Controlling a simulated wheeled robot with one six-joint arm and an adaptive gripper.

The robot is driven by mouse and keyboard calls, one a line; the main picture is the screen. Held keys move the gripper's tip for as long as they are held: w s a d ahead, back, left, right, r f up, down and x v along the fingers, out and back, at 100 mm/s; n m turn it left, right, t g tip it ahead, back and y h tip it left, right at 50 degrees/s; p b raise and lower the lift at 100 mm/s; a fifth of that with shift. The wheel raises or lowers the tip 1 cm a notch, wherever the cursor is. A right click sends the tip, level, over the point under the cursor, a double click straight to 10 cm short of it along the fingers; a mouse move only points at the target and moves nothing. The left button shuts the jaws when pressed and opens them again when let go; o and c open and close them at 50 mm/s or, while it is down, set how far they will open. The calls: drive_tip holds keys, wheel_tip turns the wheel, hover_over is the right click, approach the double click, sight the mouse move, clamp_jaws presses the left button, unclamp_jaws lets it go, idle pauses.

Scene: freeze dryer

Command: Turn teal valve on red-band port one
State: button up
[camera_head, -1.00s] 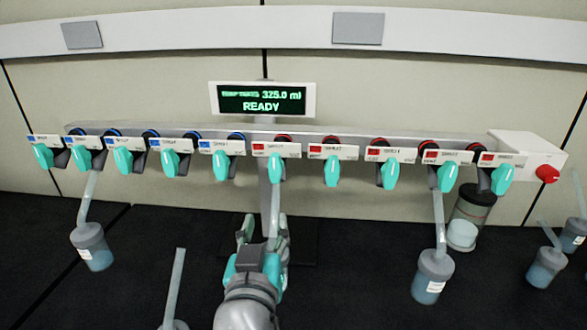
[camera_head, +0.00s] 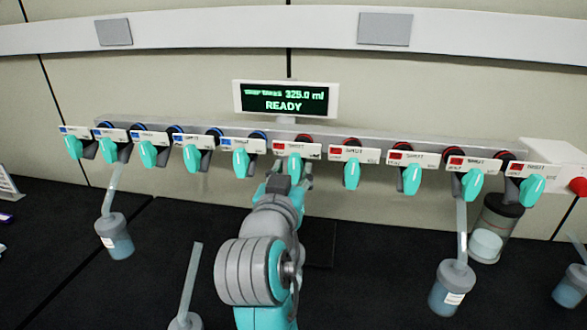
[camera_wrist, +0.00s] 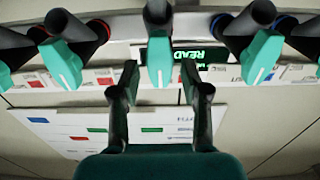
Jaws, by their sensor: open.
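The teal valve of red-band port one (camera_head: 295,165) is the leftmost red-labelled valve on the manifold, right of the blue-labelled ones. Its handle points down. My gripper (camera_head: 288,176) is open just in front of and below it, and my arm hides the area beneath. In the wrist view, which is inverted, the teal handle (camera_wrist: 159,62) is centred between the tips of my gripper (camera_wrist: 159,78). I cannot tell whether the fingers touch it.
Blue-band valves (camera_head: 241,162) stand close on the left and red-band valves (camera_head: 352,173) on the right. A flask (camera_head: 115,238) hangs at left, another (camera_head: 452,290) at right. A red knob (camera_head: 578,186) is at the far right.

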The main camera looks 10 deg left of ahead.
drive_tip(key=shift+w, duration=0.8)
drive_tip(key=shift+c, duration=0.3)
clamp_jaws()
drive_tip(key=shift+m, duration=0.4)
drive_tip(key=m, duration=0.5)
drive_tip(key=shift+d+m, duration=0.15)
drive_tip(key=shift+m, duration=0.25)
drive_tip(key=m, duration=0.5)
drive_tip(key=shift+f, duration=0.1)
drive_tip(key=shift+m, duration=0.3)
